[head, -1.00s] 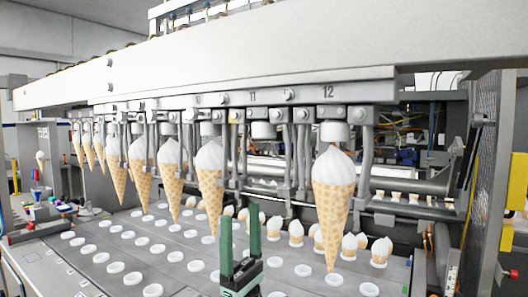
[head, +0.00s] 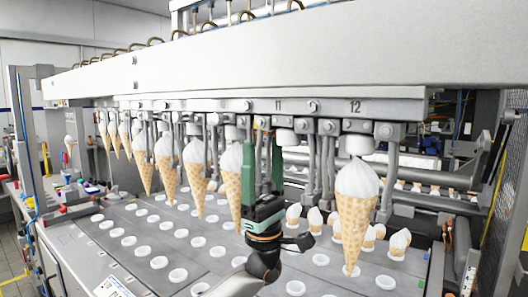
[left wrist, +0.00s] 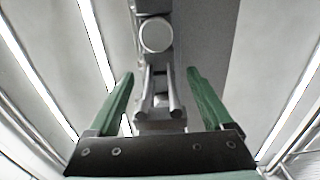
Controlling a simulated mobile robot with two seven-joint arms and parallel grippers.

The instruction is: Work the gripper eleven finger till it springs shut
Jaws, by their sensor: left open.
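The number 11 label (head: 278,106) is on the rail, with a pale round nozzle (head: 286,137) below it and no cone seen under it. Grey finger rods (head: 310,165) hang beside the nozzle; others are hidden behind my gripper. My left gripper (head: 262,150) is upright and open, its green fingers reaching up just left of the nozzle, in front of the machine. In the left wrist view, grey finger rods (left wrist: 173,100) and a round pale disc (left wrist: 156,36) appear between my open green fingers (left wrist: 160,98). I cannot tell whether they touch. My right gripper is out of view.
A cone (head: 357,205) hangs at station 12 to the right, and another cone (head: 232,185) hangs close left of my gripper. Below is a grey plate (head: 225,262) with white ring holders. Several small cones (head: 314,220) stand behind. The heavy white beam (head: 300,50) runs above.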

